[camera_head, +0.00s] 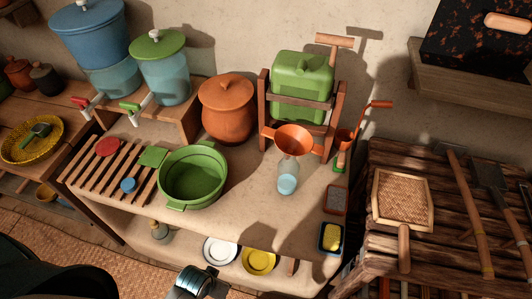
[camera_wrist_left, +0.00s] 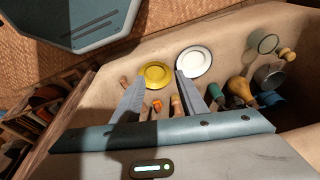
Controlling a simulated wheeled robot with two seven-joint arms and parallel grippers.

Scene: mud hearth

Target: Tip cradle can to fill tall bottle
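The green can (camera_head: 302,82) sits upright in a wooden cradle (camera_head: 263,98) at the back of the clay counter. A wooden bar handle (camera_head: 334,40) stands above it. An orange funnel (camera_head: 294,139) sits over the mouth of the clear tall bottle (camera_head: 287,166), in front of the cradle. Light blue shows in the lower part of the bottle; whether it is liquid I cannot tell. My left gripper, in the left wrist view (camera_wrist_left: 160,80), is open and empty, its fingers apart, facing the lower shelf. My left arm's end shows low in the head view. My right gripper is not in view.
A green basin (camera_head: 193,178), a clay pot (camera_head: 228,108) and blue dispensers (camera_head: 90,32) crowd the counter's left and back. An orange-handled tool (camera_head: 358,122) stands right of the cradle. White (camera_head: 220,251) and yellow (camera_head: 258,261) plates lie on the lower shelf. Counter space left of the bottle is clear.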

